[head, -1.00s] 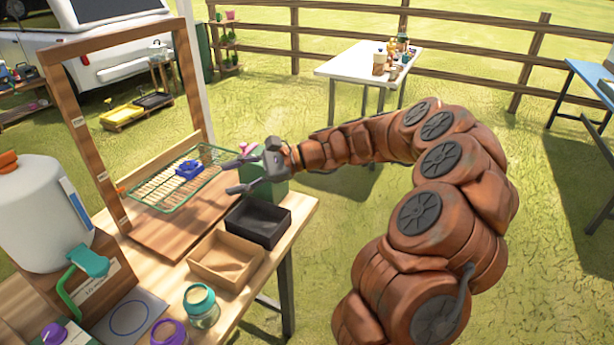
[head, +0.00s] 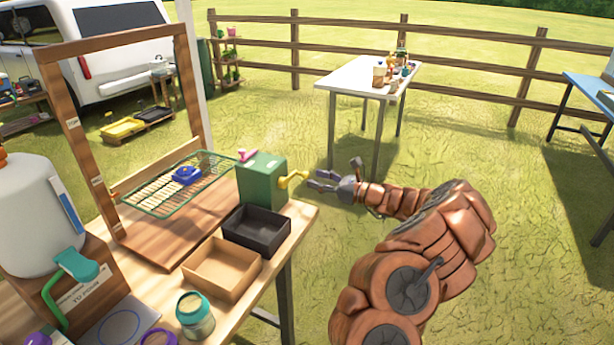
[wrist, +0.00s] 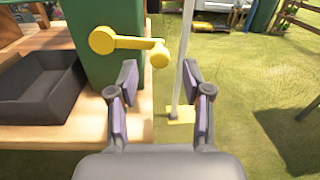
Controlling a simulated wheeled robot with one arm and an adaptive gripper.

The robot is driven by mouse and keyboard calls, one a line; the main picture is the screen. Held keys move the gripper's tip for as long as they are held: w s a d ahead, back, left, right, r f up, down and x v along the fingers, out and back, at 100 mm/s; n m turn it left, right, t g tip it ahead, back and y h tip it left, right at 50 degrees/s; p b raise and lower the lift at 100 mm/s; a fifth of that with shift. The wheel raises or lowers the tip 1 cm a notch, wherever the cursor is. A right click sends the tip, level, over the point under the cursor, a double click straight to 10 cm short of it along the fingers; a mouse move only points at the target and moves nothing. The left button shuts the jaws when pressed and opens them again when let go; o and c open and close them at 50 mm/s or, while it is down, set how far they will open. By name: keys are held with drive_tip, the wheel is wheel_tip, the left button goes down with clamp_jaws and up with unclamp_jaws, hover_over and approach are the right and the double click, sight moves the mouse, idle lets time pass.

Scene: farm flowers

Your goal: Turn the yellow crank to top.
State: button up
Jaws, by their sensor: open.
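The yellow crank (head: 292,179) is on the right side of a green box (head: 262,182) at the table's right edge. In the wrist view the crank (wrist: 130,43) has its hub on the green box (wrist: 90,40) at left, and its arm runs roughly level to a knob at right. My gripper (head: 331,172) is open and empty, just right of the crank and apart from it. In the wrist view its fingers (wrist: 164,85) are spread below the crank, with nothing between them.
A black tray (head: 288,232) and a tan tray (head: 190,266) stand in front of the green box. A wire rack (head: 140,203) with a blue item (head: 186,174) is to its left, beside a wooden frame (head: 70,110). Open grass lies right of the table.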

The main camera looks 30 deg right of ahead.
sight(308, 176)
drive_tip(key=shift+x, duration=2.2)
clamp_jaws()
